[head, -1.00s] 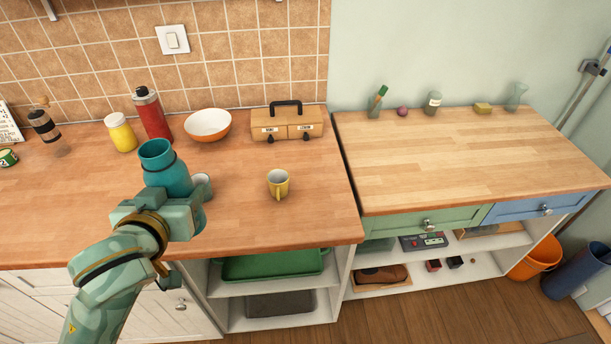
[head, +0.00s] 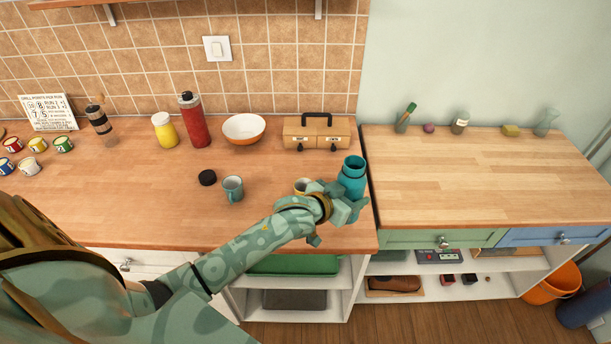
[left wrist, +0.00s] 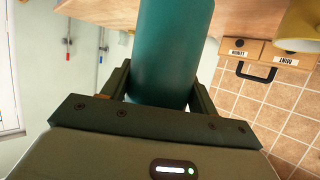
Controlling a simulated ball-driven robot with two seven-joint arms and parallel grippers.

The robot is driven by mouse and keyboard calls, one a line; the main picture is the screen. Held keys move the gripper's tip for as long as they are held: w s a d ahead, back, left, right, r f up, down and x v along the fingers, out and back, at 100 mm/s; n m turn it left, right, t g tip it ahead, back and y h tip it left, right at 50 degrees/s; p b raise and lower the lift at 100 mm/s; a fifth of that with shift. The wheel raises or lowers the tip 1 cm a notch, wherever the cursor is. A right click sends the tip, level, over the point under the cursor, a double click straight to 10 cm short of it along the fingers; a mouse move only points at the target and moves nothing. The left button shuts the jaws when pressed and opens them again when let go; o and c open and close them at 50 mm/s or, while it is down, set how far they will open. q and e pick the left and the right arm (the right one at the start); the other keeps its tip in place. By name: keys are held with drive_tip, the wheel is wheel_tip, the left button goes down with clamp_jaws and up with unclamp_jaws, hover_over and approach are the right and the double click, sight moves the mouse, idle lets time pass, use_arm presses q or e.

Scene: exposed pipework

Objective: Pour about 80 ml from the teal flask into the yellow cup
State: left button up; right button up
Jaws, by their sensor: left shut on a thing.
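My left gripper (head: 347,196) is shut on the teal flask (head: 353,174), which is upright with its open mouth showing. The flask also fills the middle of the left wrist view (left wrist: 172,50), between the fingers (left wrist: 160,95). Whether its base touches the counter is hidden by the gripper. The yellow cup (head: 301,185) stands on the wooden counter just left of the flask, partly hidden by my gripper. Part of the cup shows at the top right of the left wrist view (left wrist: 300,27). My right gripper is not in view.
A teal mug (head: 232,188) and a black lid (head: 207,178) stand left of the cup. A wooden caddy (head: 317,133), bowl (head: 244,128), red bottle (head: 194,122) and yellow jar (head: 164,131) stand behind. The counter's right edge is close to the flask.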

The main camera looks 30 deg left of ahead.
use_arm(q)
drive_tip(key=a+f+p, duration=0.1)
drive_tip(key=w+a+f+p, duration=0.1)
drive_tip(key=shift+w+a+f, duration=0.15)
drive_tip(key=shift+a+f, duration=0.15)
drive_tip(key=shift+a, duration=0.1)
drive_tip(key=shift+a+f, duration=0.4)
drive_tip(key=shift+f, duration=0.1)
